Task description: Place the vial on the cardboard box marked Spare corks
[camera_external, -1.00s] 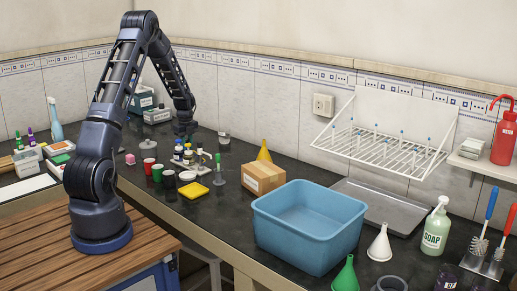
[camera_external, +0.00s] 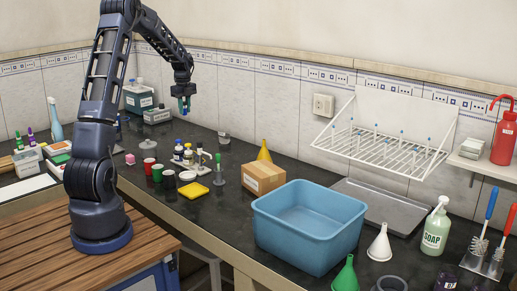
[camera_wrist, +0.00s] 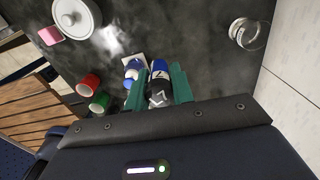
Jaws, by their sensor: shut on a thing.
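My gripper (camera_external: 184,104) is raised well above the bench at the back left, pointing down. In the wrist view its two green fingers (camera_wrist: 162,88) are closed on a small vial (camera_wrist: 159,98) with a pale grey and dark end. A small bluish part of the vial shows at the fingertips in the external view; most of it is hidden. The cardboard box (camera_external: 264,178) sits closed on the bench to the right of my gripper, behind the blue basin. Its marking is too small to read. The box is not in the wrist view.
The blue basin (camera_external: 307,232) is in front.

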